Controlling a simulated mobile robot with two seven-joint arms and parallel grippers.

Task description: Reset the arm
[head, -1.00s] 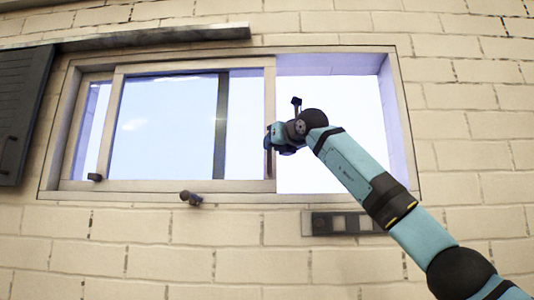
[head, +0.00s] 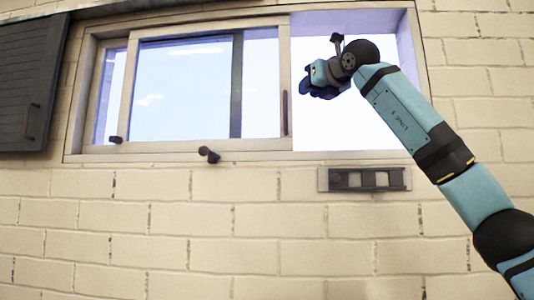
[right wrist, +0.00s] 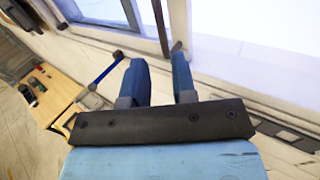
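My right arm comes in from the lower right in the head view, and its gripper (head: 316,84) is raised in front of the open right part of the window (head: 350,125). The gripper is apart from the dark handle (head: 285,113) on the sliding sash (head: 284,70), a little up and to its right in the picture. In the right wrist view, the two blue fingers of the right gripper (right wrist: 160,75) are spread, with nothing between them. The dark handle (right wrist: 160,27) shows beyond the fingertips. My left gripper is not in view.
A dark shutter (head: 30,95) hangs at the left of the window. A small knob (head: 209,154) and a grey panel (head: 367,179) are on the brick wall below. The right wrist view shows a wooden table (right wrist: 58,95) at the left.

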